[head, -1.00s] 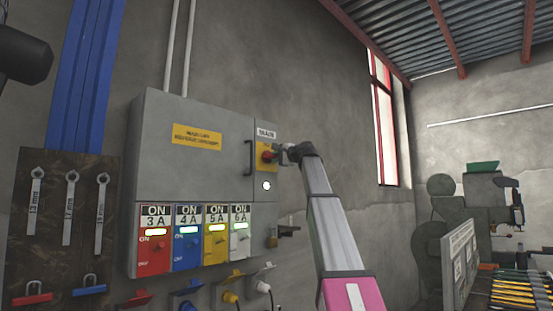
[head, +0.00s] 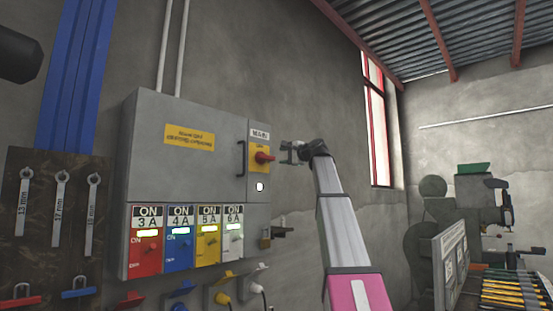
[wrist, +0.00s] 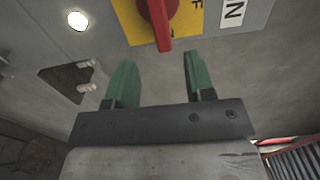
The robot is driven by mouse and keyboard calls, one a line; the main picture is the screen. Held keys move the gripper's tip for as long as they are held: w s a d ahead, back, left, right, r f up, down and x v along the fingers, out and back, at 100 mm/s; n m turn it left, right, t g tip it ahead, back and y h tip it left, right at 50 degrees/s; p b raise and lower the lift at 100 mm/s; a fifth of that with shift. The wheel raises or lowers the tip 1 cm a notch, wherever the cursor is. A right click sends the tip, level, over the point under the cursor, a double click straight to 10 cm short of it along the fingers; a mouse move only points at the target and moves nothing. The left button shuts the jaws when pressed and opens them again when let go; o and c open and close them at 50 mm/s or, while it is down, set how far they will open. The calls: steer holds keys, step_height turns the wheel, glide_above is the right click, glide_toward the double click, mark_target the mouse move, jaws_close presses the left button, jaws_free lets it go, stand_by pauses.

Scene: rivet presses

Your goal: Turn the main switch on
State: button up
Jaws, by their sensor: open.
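The main switch (head: 264,157) is a red rotary handle on a yellow plate at the right side of the grey cabinet, below a MAIN label (head: 260,134). In the head view its handle points sideways, to the right. The handle also shows at the top of the wrist view (wrist: 160,22), ahead of my fingers. My gripper (head: 287,153) is just right of the switch, apart from it. In the wrist view my green fingers (wrist: 154,80) are spread with nothing between them. A round white lamp (head: 260,187) is lit below the switch.
Plugs hang below. A tool board (head: 50,240) is at left. Free wall lies right of the cabinet.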

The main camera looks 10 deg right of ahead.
steer(key=shift+v, duration=1)
steer(key=a+f+n+g+h, duration=0.1)
steer(key=a+f+g+h, duration=0.1)
steer(key=f, duration=1.7)
steer(key=a+f+n+g+h, duration=0.2)
steer(key=f+g, duration=0.1)
steer(key=f, duration=1.7)
steer(key=a+f+n+g+h, duration=0.1)
steer(key=a+f+g, duration=0.1)
steer(key=f, duration=1.7)
steer(key=s+a+f+n+g+h, duration=0.1)
steer(key=s+f, duration=0.3)
steer(key=f, duration=0.3)
steer(key=s+f+n+g+h, duration=0.15)
steer(key=s+f, duration=0.25)
steer(key=f, duration=0.4)
steer(key=s+a+f+n+g, duration=0.1)
steer(key=s+f, duration=0.4)
steer(key=f, duration=0.2)
steer(key=s+f+n+g+h, duration=0.3)
steer(key=s+f+g, duration=0.1)
steer(key=s+f, duration=1.1)
steer(key=shift+s+f, duration=0.3)
steer(key=shift+s, duration=0.6)
steer(key=shift+a+n, duration=0.1)
steer(key=shift+n, duration=0.15)
